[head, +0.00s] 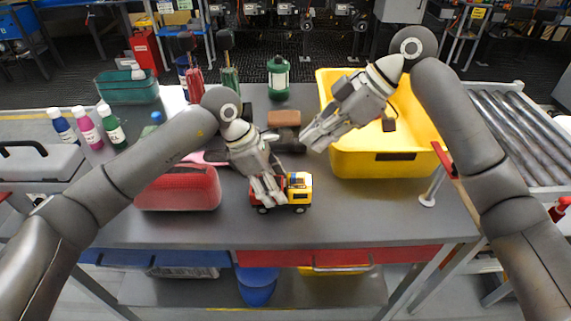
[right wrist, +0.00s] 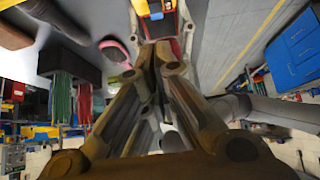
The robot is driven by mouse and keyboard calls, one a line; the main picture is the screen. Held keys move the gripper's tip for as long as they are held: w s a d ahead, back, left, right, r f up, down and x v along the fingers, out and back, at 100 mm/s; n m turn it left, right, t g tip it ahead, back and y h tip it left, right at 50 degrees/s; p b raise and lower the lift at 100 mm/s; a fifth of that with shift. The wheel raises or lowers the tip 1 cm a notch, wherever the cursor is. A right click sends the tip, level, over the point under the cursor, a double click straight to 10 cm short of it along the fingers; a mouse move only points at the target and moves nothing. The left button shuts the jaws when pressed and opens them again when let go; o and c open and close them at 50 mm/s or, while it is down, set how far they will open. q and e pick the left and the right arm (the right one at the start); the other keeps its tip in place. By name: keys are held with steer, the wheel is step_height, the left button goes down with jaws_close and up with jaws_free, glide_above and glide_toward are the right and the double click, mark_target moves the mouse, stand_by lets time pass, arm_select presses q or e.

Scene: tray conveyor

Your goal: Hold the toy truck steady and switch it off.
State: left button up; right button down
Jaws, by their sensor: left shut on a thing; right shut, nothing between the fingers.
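The toy truck (head: 299,190) stands upright on the grey table near its front edge, with a yellow cab and a red rear part. My left gripper (head: 268,193) is shut on the truck's red rear part, which the fingers partly hide. My right gripper (head: 315,140) is shut and empty, above the table beside the yellow bin, up and to the right of the truck. In the right wrist view its closed fingers (right wrist: 155,65) fill the middle, and the truck (right wrist: 158,22) shows beyond their tips at the top. I cannot make out the switch.
A yellow bin (head: 380,163) stands right of the truck, and a red case (head: 178,190) lies left of it. A brown block (head: 284,118) and a green lantern-like canister (head: 278,78) are behind. Several bottles (head: 88,128) stand at the left. The table front right of the truck is clear.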

mark_target(296, 174)
steer(key=shift+f, duration=0.1)
steer(key=x, duration=1)
steer(key=shift+d, duration=1.2)
arm_select(q)
steer(key=shift+a, duration=0.1)
arm_select(e)
steer(key=shift+w+d+r, duration=0.1)
steer(key=shift+d+r, duration=0.1)
steer(key=shift+r, duration=0.15)
arm_select(q)
steer(key=shift+s+f, duration=0.1)
arm_select(e)
steer(key=v, duration=0.9)
steer(key=shift+r, duration=0.2)
steer(key=shift+a, duration=0.15)
